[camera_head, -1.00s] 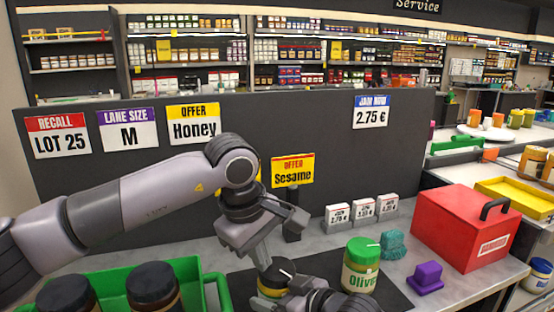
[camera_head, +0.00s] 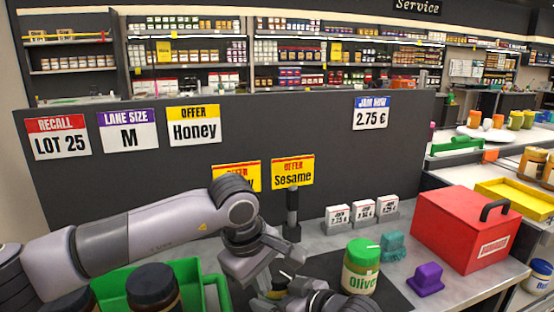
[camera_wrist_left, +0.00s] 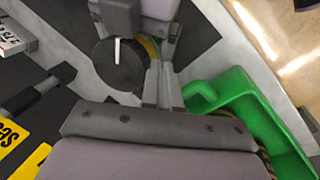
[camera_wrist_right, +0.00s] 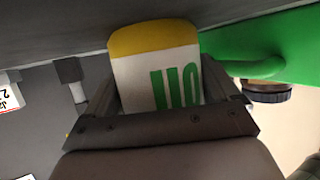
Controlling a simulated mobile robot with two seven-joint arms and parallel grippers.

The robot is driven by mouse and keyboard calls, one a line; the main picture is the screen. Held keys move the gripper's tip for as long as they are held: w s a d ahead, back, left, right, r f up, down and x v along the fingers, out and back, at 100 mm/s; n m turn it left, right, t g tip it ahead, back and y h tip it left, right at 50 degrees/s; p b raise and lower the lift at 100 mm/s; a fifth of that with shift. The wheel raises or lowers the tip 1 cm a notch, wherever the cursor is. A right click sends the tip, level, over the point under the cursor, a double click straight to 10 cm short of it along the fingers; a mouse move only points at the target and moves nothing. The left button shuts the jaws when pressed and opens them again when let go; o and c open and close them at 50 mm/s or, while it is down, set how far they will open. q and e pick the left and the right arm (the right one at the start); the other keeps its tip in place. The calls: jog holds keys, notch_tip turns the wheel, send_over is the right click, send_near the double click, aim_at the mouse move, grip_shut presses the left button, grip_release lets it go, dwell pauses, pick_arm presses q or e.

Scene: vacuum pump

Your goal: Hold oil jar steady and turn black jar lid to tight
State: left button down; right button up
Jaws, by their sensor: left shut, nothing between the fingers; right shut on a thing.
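The oil jar (camera_wrist_right: 158,65) has a yellow base band and a white label with green letters. It fills the middle of the right wrist view. My right gripper (camera_wrist_right: 160,80) is shut on its body, one finger on each side. The black jar lid (camera_wrist_left: 118,65), with a white line on top, shows in the left wrist view; in the head view (camera_head: 288,273) it is mostly covered by my grippers. My left gripper (camera_wrist_left: 158,72) is shut and empty, its fingers beside the lid's edge. Whether they touch the lid I cannot tell.
A green crate (camera_head: 213,280) with dark-lidded jars (camera_head: 153,288) stands at the left front. An olive jar (camera_head: 361,268) with a green lid, a teal block (camera_head: 394,246), a purple block (camera_head: 427,279) and a red box (camera_head: 468,232) stand to the right. A dark panel (camera_head: 330,150) rises behind.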

pick_arm(q)
jog(key=shift+w+d, duration=0.15)
jog(key=shift+w, duration=0.05)
jog(key=shift+w+a, duration=0.2)
jog(key=shift+a, duration=0.1)
dwell(0.4)
jog(key=shift+w+a, duration=0.65)
dwell(0.4)
jog(key=shift+a, duration=0.1)
jog(key=w+d+v, duration=0.1)
jog(key=v, duration=0.4)
jog(key=shift+s+a+r, duration=0.2)
jog(key=shift+s+r, duration=0.2)
jog(key=shift+r, duration=0.15)
